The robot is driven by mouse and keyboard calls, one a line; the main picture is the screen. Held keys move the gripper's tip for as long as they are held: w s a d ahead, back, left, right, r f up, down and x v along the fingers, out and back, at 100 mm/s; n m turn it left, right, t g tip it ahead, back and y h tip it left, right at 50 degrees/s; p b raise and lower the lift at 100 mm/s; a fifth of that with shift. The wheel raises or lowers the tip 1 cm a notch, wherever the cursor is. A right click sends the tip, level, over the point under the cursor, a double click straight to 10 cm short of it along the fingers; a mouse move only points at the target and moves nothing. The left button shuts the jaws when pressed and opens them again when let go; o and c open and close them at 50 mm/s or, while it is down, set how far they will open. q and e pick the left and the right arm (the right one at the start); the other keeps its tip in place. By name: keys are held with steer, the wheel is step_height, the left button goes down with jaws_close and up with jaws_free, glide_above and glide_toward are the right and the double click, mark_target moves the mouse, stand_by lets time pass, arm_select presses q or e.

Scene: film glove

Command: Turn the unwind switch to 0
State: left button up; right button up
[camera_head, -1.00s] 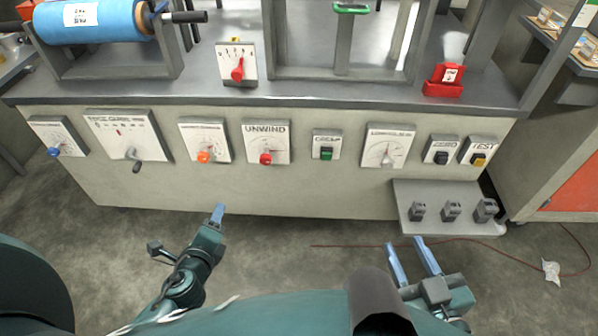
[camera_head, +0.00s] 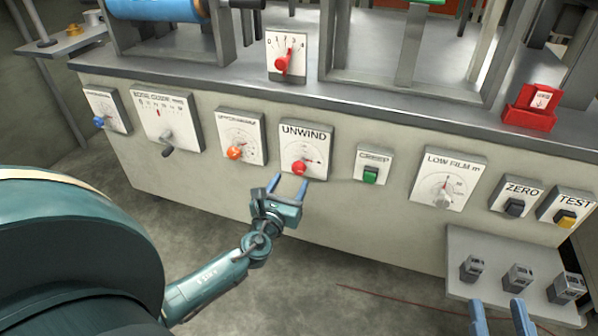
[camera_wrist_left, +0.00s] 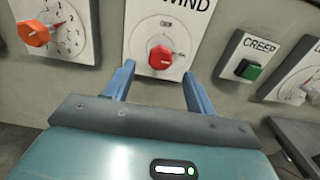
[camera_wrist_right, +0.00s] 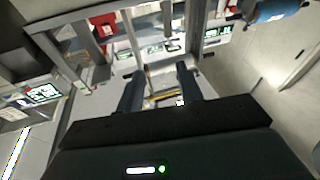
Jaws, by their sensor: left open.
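The unwind switch is a red knob (camera_head: 299,167) on a white plate marked UNWIND (camera_head: 305,137), on the machine's front panel. In the left wrist view the red knob (camera_wrist_left: 161,57) sits between and beyond my fingertips. My left gripper (camera_head: 288,184) is open and empty, just below and in front of the knob, apart from it. Its blue fingers (camera_wrist_left: 155,84) point at the plate. My right gripper (camera_head: 497,318) shows at the bottom right of the head view, fingers apart and empty, away from the switch. The knob's exact setting is too small to read.
An orange knob (camera_head: 234,152) is left of the unwind plate, and a green CREEP button (camera_head: 370,174) is right of it. A grey shelf (camera_head: 470,245) with several small pedestals juts out at the lower right. Another red-pointer dial (camera_head: 284,62) stands on the ledge above.

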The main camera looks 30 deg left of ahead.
mark_target(297, 170)
arm_select(q)
steer(key=b+x, duration=0.1)
steer(key=x, duration=0.5)
steer(key=shift+w, duration=0.3)
arm_select(e)
steer(key=shift+a, duration=0.1)
arm_select(q)
steer(key=c, duration=1)
steer(key=shift+o, duration=0.2)
